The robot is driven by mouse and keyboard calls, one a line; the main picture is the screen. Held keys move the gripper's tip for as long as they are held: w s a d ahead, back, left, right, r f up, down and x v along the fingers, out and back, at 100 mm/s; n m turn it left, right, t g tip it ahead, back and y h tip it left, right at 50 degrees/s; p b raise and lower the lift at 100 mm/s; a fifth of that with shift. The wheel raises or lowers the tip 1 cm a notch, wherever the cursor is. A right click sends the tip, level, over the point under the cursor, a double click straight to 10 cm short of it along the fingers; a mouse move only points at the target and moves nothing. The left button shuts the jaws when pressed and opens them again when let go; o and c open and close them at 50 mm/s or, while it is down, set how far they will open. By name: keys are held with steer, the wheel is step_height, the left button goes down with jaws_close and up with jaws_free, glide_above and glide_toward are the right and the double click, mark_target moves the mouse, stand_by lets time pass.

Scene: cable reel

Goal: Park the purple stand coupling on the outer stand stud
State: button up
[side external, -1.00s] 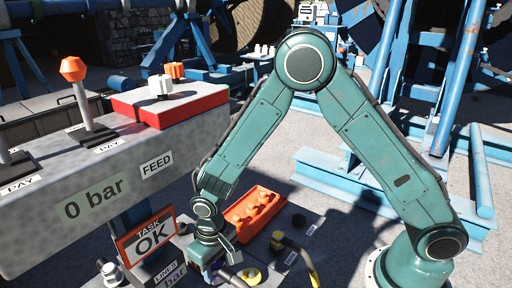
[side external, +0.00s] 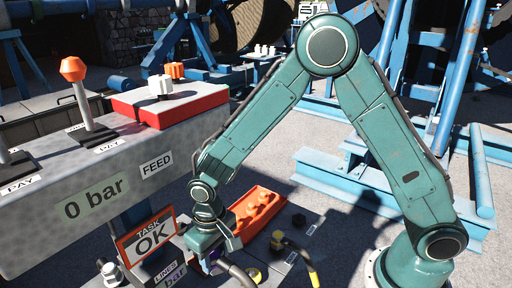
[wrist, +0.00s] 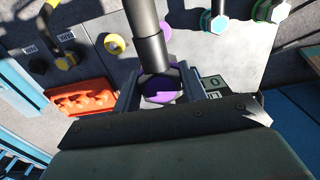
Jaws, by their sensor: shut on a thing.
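My gripper (wrist: 160,88) is shut on the purple coupling (wrist: 160,92), which has a thick dark hose (wrist: 150,40) running up from it in the wrist view. In the side view my gripper (side external: 216,258) is low over the panel beside the task sign, and only a little purple shows under it. A purple-ringed fitting (wrist: 166,30) shows partly behind the hose, and a yellow-ringed one (wrist: 115,44) is to its left. I cannot tell which is the outer stand stud.
An orange tray (side external: 262,205) lies behind my gripper. A yellow coupling with a hose (side external: 279,240) and a black knob (side external: 298,220) are to the right. The "TASK OK" sign (side external: 148,238) and the grey console (side external: 100,190) stand close on the left.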

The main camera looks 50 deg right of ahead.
steer(key=w+d, duration=0.3)
steer(key=d, duration=1)
steer(key=m, duration=1.2)
glide_above(300, 215)
step_height(300, 215, down, 10)
steer(key=shift+a+f, duration=0.15)
steer(key=shift+f, duration=0.05)
steer(key=shift+f, duration=4.2)
steer(key=shift+f, duration=0.45)
steer(key=o, duration=1.2)
